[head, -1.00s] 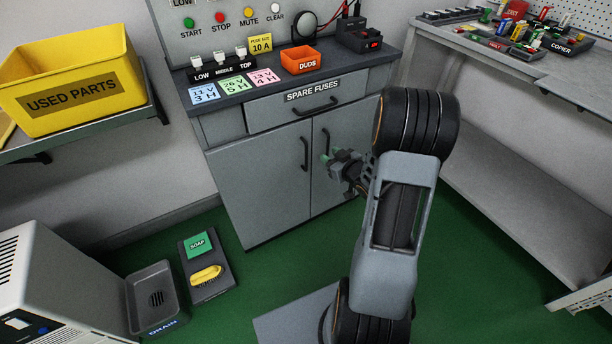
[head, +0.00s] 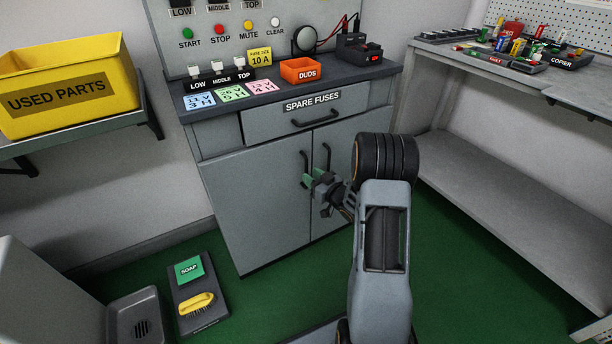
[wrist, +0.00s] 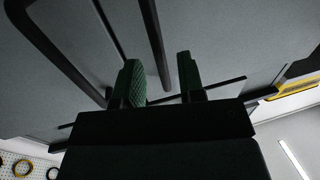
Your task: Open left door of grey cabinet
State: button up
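The grey cabinet (head: 255,205) has two closed doors under a drawer. The left door (head: 250,190) has a dark vertical handle (head: 305,160) near the middle seam. My gripper (head: 313,178) is at the lower part of this handle, its fingers open. In the wrist view my green-padded fingers (wrist: 161,80) stand on either side of a dark bar (wrist: 153,40), which appears to be the left door's handle. Gaps show on both sides of the bar. The right door's handle (head: 327,160) is just to the right, partly hidden low down by my gripper.
The drawer handle (head: 316,120) juts out above the doors. A yellow bin (head: 100,60) sits on a shelf at left. A soap tray (head: 215,265) lies on the floor to the left. A workbench (head: 480,75) stands at right. Green floor before the left door is clear.

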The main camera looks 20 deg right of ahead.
jog(key=shift+x, duration=1.65)
grip_shut()
